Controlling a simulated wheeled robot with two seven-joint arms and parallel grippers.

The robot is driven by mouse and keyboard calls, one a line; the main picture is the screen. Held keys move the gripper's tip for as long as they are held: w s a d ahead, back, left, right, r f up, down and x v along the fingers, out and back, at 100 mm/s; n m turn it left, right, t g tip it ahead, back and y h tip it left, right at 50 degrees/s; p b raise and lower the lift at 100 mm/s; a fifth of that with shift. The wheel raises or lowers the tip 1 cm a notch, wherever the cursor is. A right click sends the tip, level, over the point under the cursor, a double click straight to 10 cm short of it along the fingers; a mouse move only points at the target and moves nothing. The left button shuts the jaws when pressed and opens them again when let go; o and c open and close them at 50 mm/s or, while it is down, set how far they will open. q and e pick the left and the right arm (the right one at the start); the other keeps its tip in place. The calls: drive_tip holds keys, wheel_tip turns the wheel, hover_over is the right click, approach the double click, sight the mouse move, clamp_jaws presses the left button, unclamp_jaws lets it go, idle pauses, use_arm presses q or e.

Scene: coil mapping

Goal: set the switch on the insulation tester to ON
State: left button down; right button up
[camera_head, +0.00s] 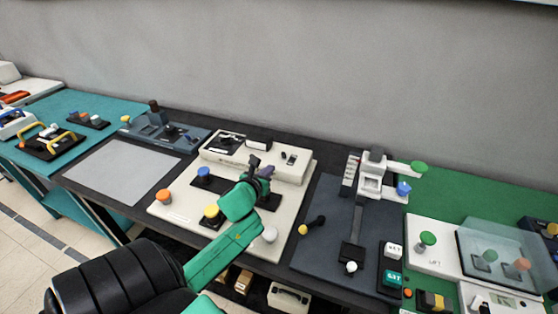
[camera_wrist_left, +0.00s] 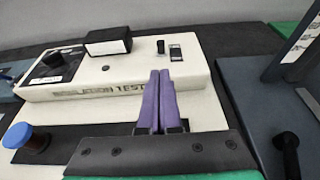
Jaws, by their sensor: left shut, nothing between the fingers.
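The insulation tester (camera_head: 214,152) is a cream box at the back of a cream board in the head view. Its lettered front edge shows in the left wrist view (camera_wrist_left: 50,95). A small black switch (camera_wrist_left: 160,46) stands on its top beside a dark label plate (camera_wrist_left: 176,48); in the head view the switch (camera_head: 284,156) is tiny. I cannot read its setting. My left gripper (camera_head: 265,171) has its purple fingers (camera_wrist_left: 158,100) shut together and empty. They are in front of the switch, with the tips over the tester's front edge in the wrist view. My right gripper is not in view.
A black block with a white label (camera_wrist_left: 108,42) and a dark dial (camera_wrist_left: 57,63) are on the tester left of the switch. Blue (camera_head: 204,172), orange (camera_head: 163,197) and yellow (camera_head: 211,211) knobs stand on the board. A dark fixture (camera_head: 330,215) is to the right.

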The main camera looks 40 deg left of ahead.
use_arm(q)
approach(283, 157)
drive_tip(key=shift+x, duration=1.1)
drive_tip(key=x, duration=0.3)
drive_tip(key=shift+w, duration=0.1)
drive_tip(key=shift+w+a+f, duration=0.1)
drive_tip(key=shift+w+a, duration=0.05)
drive_tip(key=shift+w, duration=0.05)
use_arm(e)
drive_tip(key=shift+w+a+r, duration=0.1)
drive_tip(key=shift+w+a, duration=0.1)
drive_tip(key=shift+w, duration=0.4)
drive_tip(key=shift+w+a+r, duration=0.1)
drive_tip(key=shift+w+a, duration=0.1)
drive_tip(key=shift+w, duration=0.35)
use_arm(q)
drive_tip(key=shift+s, duration=0.1)
